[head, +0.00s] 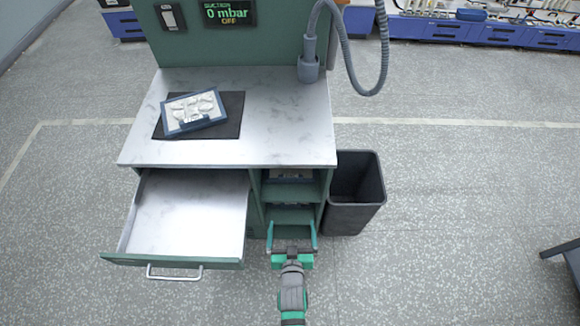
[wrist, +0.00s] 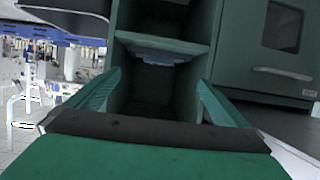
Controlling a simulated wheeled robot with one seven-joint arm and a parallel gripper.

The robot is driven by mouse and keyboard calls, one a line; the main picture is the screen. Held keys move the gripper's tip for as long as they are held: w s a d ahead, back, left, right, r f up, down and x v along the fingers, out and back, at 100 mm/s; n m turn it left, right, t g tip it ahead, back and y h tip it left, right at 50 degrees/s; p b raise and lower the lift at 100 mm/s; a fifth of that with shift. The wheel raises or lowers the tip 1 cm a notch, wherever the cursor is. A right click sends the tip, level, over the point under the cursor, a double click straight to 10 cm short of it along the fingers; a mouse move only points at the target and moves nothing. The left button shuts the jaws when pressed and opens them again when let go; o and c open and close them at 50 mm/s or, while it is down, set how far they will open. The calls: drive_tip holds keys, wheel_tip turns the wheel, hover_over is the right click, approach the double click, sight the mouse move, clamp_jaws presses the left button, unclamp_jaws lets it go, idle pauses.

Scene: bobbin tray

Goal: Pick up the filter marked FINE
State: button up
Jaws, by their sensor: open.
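No marking FINE is legible in either view, so I cannot tell which thing is that filter. In the head view a pale thing (head: 292,174) lies in the upper open compartment under the bench, mostly shaded. My gripper (head: 292,228) is open and empty in front of the lower compartments. In the wrist view its fingers (wrist: 157,88) stand wide apart on either side of the compartment opening.
A blue-rimmed tray (head: 166,118) with pale pieces lies on a dark mat (head: 232,116) on the bench top (head: 285,115). An open, empty drawer (head: 190,215) juts out left of my gripper. A black bin (head: 354,218) stands right. A hose (head: 345,45) hangs above.

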approach(291, 178)
drive_tip(key=shift+a+x, duration=0.2)
drive_tip(key=shift+x, duration=1.05)
drive_tip(key=shift+w+a+f, duration=0.15)
drive_tip(key=shift+w+f, duration=0.05)
drive_tip(key=shift+f, duration=0.15)
drive_tip(key=shift+d+x, duration=0.15)
drive_tip(key=shift+x, duration=1.4)
drive_tip(key=shift+d+x, duration=0.15)
drive_tip(key=shift+x, duration=1.35)
drive_tip(key=shift+c, duration=0.3)
drive_tip(key=c, duration=1.2)
drive_tip(key=shift+r, duration=0.15)
